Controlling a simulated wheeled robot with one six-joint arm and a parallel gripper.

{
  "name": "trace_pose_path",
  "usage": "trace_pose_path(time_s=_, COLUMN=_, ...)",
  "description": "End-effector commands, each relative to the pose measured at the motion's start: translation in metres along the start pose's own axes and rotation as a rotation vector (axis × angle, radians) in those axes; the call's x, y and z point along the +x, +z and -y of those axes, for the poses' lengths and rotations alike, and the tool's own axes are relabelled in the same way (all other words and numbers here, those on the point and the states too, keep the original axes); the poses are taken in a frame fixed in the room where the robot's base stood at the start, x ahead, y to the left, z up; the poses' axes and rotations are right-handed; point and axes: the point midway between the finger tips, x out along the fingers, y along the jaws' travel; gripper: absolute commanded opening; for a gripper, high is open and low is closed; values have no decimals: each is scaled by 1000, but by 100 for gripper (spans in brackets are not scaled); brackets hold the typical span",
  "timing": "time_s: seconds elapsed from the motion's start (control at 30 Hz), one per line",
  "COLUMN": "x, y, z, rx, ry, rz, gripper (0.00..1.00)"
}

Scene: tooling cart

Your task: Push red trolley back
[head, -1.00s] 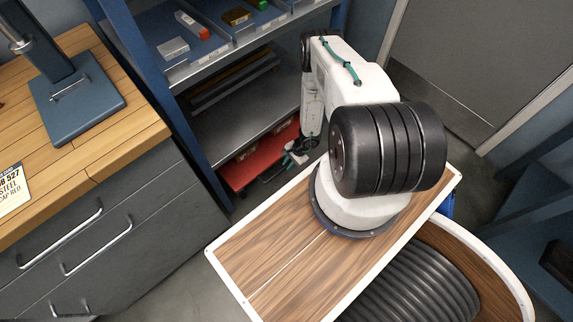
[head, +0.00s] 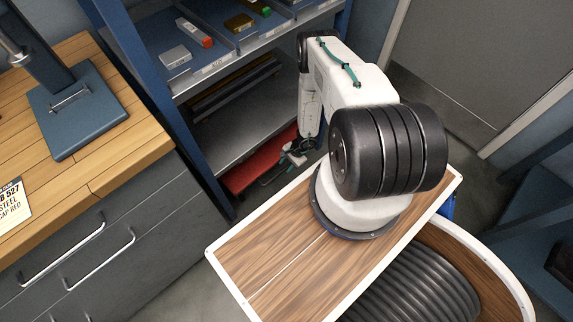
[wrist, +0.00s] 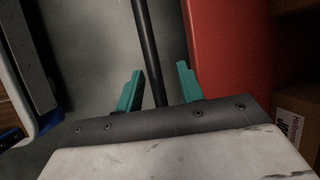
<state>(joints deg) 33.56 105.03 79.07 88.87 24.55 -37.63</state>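The red trolley (head: 250,172) sits low under the bottom shelf of the blue rack, with its front part sticking out. In the wrist view its flat red side (wrist: 232,60) fills the right of centre. A dark bar (wrist: 148,45), apparently the trolley's handle, runs between the two teal fingers of my gripper (wrist: 157,78). The fingers are apart, with a gap on each side of the bar. Whether the bar lies between them or deeper cannot be told. In the head view my gripper (head: 299,157) is small, at the trolley's right front, partly hidden by my arm.
The blue rack (head: 215,178) has an upright left of the trolley. A grey drawer cabinet with a wooden top (head: 130,150) stands at the left. A cardboard box (wrist: 297,120) shows at the right of the wrist view. A grey door (head: 480,60) is at the back right.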

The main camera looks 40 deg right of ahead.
Motion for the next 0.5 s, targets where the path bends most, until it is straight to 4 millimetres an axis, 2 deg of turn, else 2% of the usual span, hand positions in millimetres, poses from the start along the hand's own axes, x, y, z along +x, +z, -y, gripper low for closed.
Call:
trace_pose_path(time_s=0.3, x=-48, y=-2, z=2, rx=2, ry=-3, rz=-2, gripper=38)
trace_pose_path(time_s=0.5, x=-72, y=-2, z=2, rx=1, ry=-2, rz=-2, gripper=38)
